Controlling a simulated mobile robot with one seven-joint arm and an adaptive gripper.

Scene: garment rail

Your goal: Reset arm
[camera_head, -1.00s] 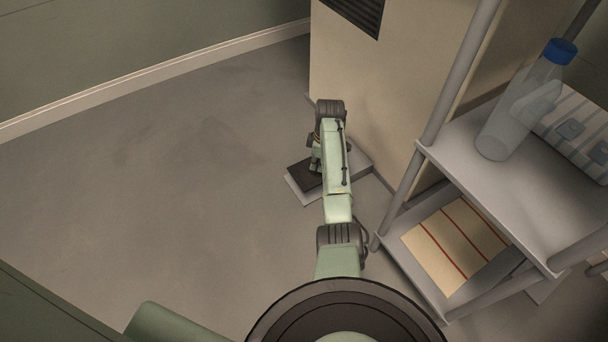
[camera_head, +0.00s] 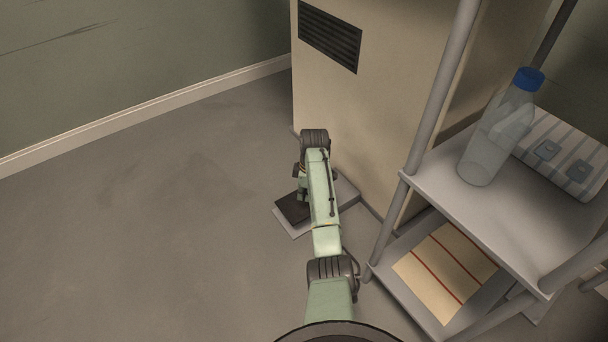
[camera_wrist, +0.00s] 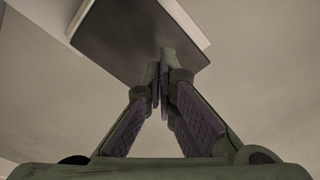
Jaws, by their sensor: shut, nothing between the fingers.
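My gripper (camera_wrist: 162,85) is shut in the wrist view, its fingertips together with nothing between them. In the wrist view a dark flat panel (camera_wrist: 125,30) with a pale edge lies beyond the fingertips. In the head view my green arm reaches out over the floor, and my gripper is mostly hidden beside the arm's far end. Below that end, a flat light slab with a dark top (camera_head: 292,208) lies on the floor against the beige cabinet. I cannot tell whether my gripper touches it.
A grey-post shelf rack (camera_head: 430,178) stands at the right. It holds a clear bottle with a blue cap (camera_head: 490,145), a striped folded item (camera_head: 560,155) and, lower down, a cream red-striped cloth (camera_head: 445,272). A beige cabinet (camera_head: 370,110) stands behind my arm. The floor (camera_head: 140,240) at left is clear.

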